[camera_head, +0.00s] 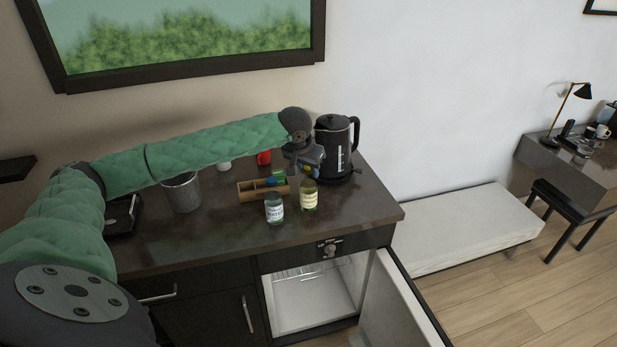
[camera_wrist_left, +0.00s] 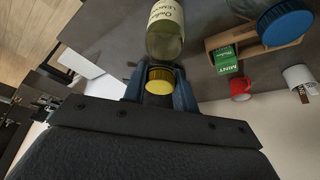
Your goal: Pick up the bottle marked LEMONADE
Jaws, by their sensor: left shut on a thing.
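The lemonade bottle (camera_head: 309,197) stands on the dark counter, a clear bottle with pale yellow contents, a cream label and a yellow cap. My left gripper (camera_head: 306,169) is above it and shut on its neck and cap. In the left wrist view the yellow cap (camera_wrist_left: 159,80) sits between the blue fingers of the gripper (camera_wrist_left: 158,90), and part of the label reads "LEMON". I cannot tell whether the bottle still touches the counter. My right gripper is not in view.
A blue-capped water bottle (camera_head: 274,207) stands close to the left. A wooden tray (camera_head: 252,190) with a green mint box (camera_head: 279,176) is behind it. A black kettle (camera_head: 334,143) stands behind right. An ice bucket (camera_head: 181,192) is farther left. The fridge door (camera_head: 393,308) below hangs open.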

